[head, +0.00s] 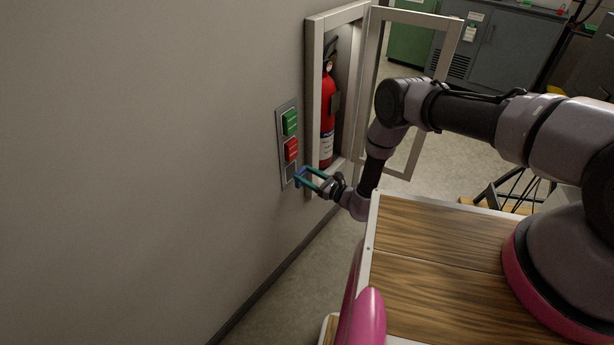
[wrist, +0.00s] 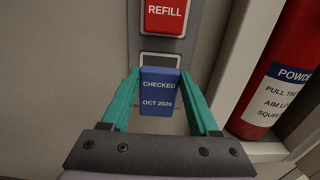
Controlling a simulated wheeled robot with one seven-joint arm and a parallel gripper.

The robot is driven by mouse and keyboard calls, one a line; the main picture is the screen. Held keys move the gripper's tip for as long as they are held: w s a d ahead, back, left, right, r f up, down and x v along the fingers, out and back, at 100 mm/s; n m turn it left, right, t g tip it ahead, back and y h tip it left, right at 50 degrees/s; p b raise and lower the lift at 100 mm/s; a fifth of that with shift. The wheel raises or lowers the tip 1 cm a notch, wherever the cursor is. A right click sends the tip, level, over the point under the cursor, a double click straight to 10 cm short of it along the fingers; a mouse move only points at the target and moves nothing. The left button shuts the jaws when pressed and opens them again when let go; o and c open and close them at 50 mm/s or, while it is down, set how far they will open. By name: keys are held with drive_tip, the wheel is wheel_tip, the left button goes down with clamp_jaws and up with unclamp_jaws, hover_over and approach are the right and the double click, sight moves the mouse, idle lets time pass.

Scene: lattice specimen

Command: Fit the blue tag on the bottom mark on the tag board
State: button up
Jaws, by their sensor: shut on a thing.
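The tag board (head: 281,119) is a narrow grey panel upright on the wall. A green tag (head: 290,123) sits at its top and a red tag (head: 291,149) in the middle, marked REFILL in the wrist view (wrist: 165,16). My gripper (head: 309,177) is shut on the blue tag (wrist: 158,92), which reads CHECKED OCT 2026. The tag is in front of and slightly below the mark; whether it touches the board I cannot tell.
A fire extinguisher (head: 327,118) stands in a wall cabinet (head: 313,105) just right of the board, its door (head: 417,100) open. Its frame edge is close to my gripper. The wall left of the board is clear.

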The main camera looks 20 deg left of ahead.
sight(303, 173)
drive_tip(key=o, duration=0.3)
drive_tip(key=c, duration=0.3)
drive_tip(key=shift+w+a, duration=0.2)
drive_tip(key=shift+a, duration=0.35)
drive_tip(key=shift+w+a, duration=0.15)
drive_tip(key=shift+a, duration=0.15)
drive_tip(key=shift+x, duration=0.9)
idle(1.4)
drive_tip(key=o, duration=1.3)
drive_tip(key=shift+o, duration=0.5)
drive_tip(key=shift+d, duration=0.1)
drive_tip(key=shift+v, duration=2.45)
